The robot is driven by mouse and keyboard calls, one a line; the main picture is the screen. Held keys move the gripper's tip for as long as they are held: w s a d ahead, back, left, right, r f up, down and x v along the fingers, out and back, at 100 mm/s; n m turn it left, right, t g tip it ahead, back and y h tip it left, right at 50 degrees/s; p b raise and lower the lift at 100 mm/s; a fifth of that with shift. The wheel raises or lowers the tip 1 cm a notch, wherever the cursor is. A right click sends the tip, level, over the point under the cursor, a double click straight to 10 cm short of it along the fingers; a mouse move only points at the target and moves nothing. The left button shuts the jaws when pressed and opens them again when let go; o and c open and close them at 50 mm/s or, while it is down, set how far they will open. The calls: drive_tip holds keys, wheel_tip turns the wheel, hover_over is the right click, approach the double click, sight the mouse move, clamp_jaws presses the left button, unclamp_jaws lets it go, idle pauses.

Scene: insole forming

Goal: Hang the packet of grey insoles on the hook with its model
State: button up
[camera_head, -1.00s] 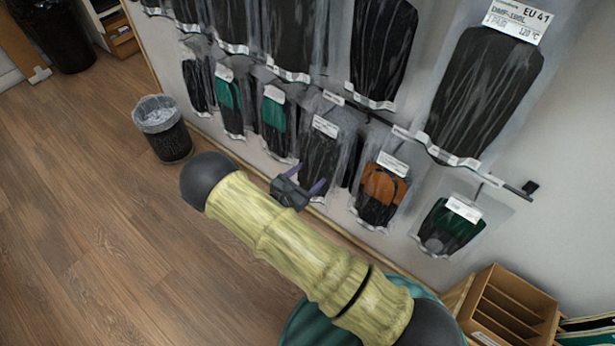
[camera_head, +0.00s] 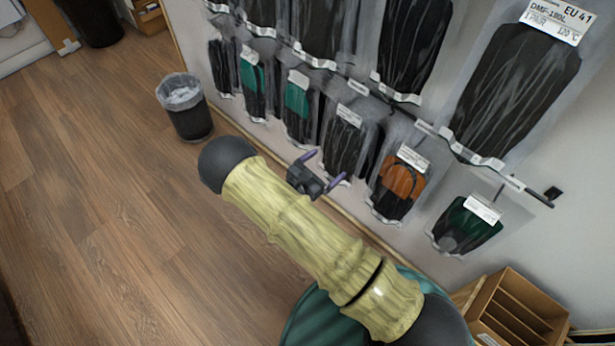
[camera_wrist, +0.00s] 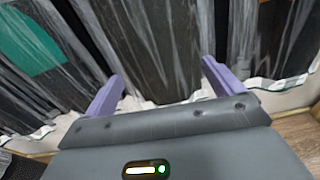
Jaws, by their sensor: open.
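Packets of insoles hang from hooks on a wall rack in two rows in the head view. A packet of dark grey insoles (camera_head: 345,140) with a white label hangs in the lower row. My gripper (camera_head: 327,166) is just in front of its lower part, with its two purple fingers spread. In the wrist view my gripper (camera_wrist: 163,80) is open, with a dark packet (camera_wrist: 150,45) in clear film between and beyond the fingers. I see nothing held. Whether the fingers touch the packet, I cannot tell. The hooks behind the packets are mostly hidden.
Right of the grey packet hang an orange-and-black packet (camera_head: 403,180) and a dark green one (camera_head: 467,222). Teal packets (camera_head: 297,100) hang to its left. A bin (camera_head: 184,112) stands on the open wood floor. A wooden shelf box (camera_head: 515,312) stands at lower right.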

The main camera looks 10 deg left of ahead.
drive_tip(key=p+v, duration=0.2)
drive_tip(key=v, duration=1.5)
drive_tip(key=s+d+r+m+g+y, duration=0.2)
drive_tip(key=d+r+m+g+y, duration=0.3)
drive_tip(key=d+r+m, duration=0.75)
drive_tip(key=s+d+r+m+g+y, duration=0.2)
drive_tip(key=d+r+m+g+y, duration=0.3)
drive_tip(key=d+r+m, duration=0.75)
wheel_tip(320, 180, up, 27)
drive_tip(key=d+m+p, duration=0.1)
drive_tip(key=m+p, duration=0.1)
drive_tip(key=p, duration=2.8)
drive_tip(key=shift+s+d+m, duration=0.2)
drive_tip(key=shift+d+m, duration=0.05)
drive_tip(key=shift+m, duration=0.05)
